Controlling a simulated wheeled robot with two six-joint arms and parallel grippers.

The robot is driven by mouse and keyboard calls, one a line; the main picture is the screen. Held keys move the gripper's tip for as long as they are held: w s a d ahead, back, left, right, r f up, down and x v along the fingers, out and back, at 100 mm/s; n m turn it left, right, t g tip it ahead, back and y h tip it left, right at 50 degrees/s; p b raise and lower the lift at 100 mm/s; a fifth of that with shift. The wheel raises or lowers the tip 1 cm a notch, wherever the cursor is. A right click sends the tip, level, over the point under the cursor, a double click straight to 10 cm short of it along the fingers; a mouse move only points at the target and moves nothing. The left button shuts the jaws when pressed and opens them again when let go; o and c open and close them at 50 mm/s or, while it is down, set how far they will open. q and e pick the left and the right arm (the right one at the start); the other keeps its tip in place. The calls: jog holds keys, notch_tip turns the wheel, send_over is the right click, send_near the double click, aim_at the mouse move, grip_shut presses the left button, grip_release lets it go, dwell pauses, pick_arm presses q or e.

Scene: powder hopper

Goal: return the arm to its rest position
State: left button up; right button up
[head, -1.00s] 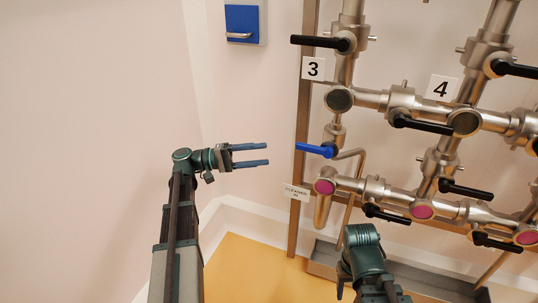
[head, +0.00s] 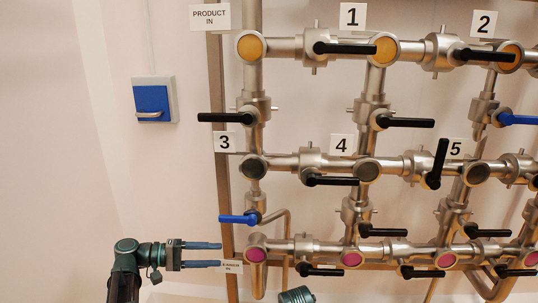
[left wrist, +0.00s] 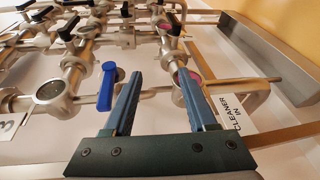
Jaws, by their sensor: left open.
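My left gripper (head: 220,254) shows at the lower left of the head view, pointing right. Its two blue fingers are apart with nothing between them. It is a little below and left of the blue valve handle (head: 238,219). In the left wrist view, the open fingers (left wrist: 160,76) point at the pipework. The blue handle (left wrist: 107,87) stands just left of the left finger, outside the jaws. A pink-capped fitting (left wrist: 190,77) is partly hidden behind the right finger. Part of my right arm (head: 297,295) shows at the bottom edge; its gripper is out of view.
A steel pipe rack with several black-handled valves fills the right, with number signs such as 3 (head: 224,142). The cleaner sign (head: 231,267) is partly covered by my left fingertips. A blue switch box (head: 153,101) is on the wall.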

pick_arm(q)
jog(key=s+d+f+m+g+y, duration=0.3)
jog(key=s+d+f+g+y, duration=0.4)
jog(key=d+f, duration=0.55)
jog(key=s+f+m+t+y, duration=0.3)
jog(key=s+f+m+y, duration=0.25)
jog(key=s+y, duration=0.5)
notch_tip(320, 180, up, 27)
jog(key=p, duration=2.8)
jog(key=shift+d+r+n, duration=0.15)
jog(key=shift+d+n, duration=0.15)
jog(key=shift+n, duration=0.15)
